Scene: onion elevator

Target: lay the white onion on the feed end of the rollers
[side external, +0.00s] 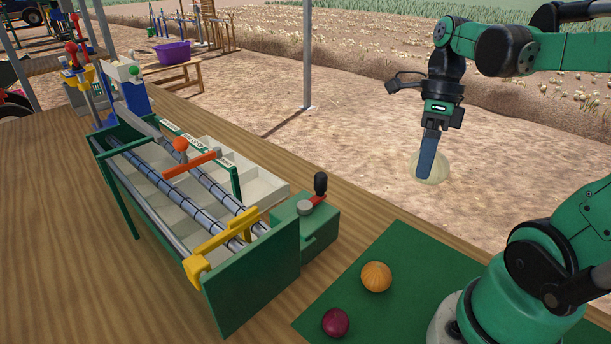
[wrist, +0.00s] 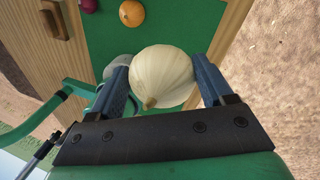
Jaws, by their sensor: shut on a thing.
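The white onion (wrist: 163,75) is between the two blue fingers of my gripper (wrist: 165,85) in the wrist view. In the side view my gripper (side external: 428,172) points down and is shut on the pale onion (side external: 440,168), held in the air at the upper right, well above and apart from the rollers. The machine's long steel rollers (side external: 170,181) lie inside a green frame on the table at left. A yellow bracket (side external: 222,247) sits across their near end, and an orange bar (side external: 189,165) crosses them further back. The side view hides part of the onion behind a finger.
A green mat (side external: 345,290) holds an orange-brown onion (side external: 376,277) and a red onion (side external: 335,322). A green box with a crank (side external: 320,184) stands beside the frame's near end. Pale trays (side external: 262,187) lie along the frame's right side. The wooden table (side external: 60,230) is clear at left.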

